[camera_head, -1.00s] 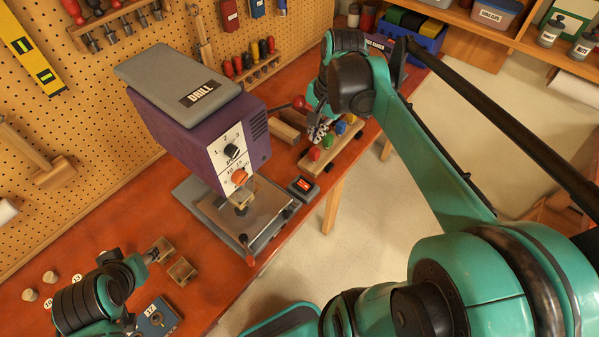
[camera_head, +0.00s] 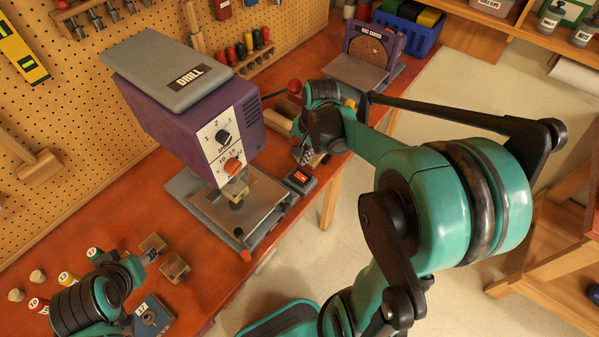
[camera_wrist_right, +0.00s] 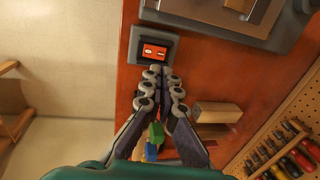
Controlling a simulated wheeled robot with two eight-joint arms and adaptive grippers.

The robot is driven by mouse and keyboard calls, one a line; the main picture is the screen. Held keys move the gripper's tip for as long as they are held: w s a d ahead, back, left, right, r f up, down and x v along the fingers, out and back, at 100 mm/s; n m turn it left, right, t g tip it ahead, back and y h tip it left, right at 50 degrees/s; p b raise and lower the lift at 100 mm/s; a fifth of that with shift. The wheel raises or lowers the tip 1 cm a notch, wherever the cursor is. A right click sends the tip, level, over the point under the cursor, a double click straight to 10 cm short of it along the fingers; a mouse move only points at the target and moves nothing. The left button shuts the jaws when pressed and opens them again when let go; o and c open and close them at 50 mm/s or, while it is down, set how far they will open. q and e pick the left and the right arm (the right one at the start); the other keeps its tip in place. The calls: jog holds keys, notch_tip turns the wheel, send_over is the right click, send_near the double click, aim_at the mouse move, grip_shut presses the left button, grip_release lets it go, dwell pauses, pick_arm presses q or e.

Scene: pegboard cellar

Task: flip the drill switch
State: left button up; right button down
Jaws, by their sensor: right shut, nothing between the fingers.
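The drill (camera_head: 190,110) is a purple machine with a grey lid, a dial panel and a metal base plate, standing on the red-brown bench. Its switch (camera_head: 301,176) is a small dark box with a red rocker, at the right of the base. My right gripper (camera_head: 305,153) is just behind the switch, partly hidden by its arm. In the right wrist view, its closed fingertips (camera_wrist_right: 158,70) are at the near edge of the red rocker (camera_wrist_right: 154,52); I cannot tell if they touch it. My left gripper (camera_head: 149,257) is low at left, its fingers too small to judge.
A disc sander (camera_head: 368,58) and a blue bin (camera_head: 408,30) stand at the far bench end. A wooden block (camera_wrist_right: 216,112) lies beside my right gripper. Small tan blocks (camera_head: 174,267) and numbered pieces lie near my left gripper. A pegboard backs the bench.

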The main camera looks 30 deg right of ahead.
aim_at(302, 178)
jog(key=f, duration=0.2)
jog(key=w+f+b, duration=0.1)
jog(key=f, duration=0.2)
jog(key=f+b, duration=0.1)
jog(key=f, duration=0.1)
jog(key=shift+w+a+f, duration=0.15)
jog(key=shift+a+f, duration=0.1)
jog(key=shift+f, duration=0.05)
jog(key=shift+w+a+f+g+b, duration=0.15)
jog(key=shift+f+g+b, duration=0.15)
jog(key=shift+f+b, duration=0.05)
jog(key=shift+s+d+r, duration=0.1)
jog(key=shift+s+d, duration=0.15)
jog(key=shift+s, duration=0.25)
jog(key=shift+s+d, duration=0.15)
jog(key=shift+s, duration=0.15)
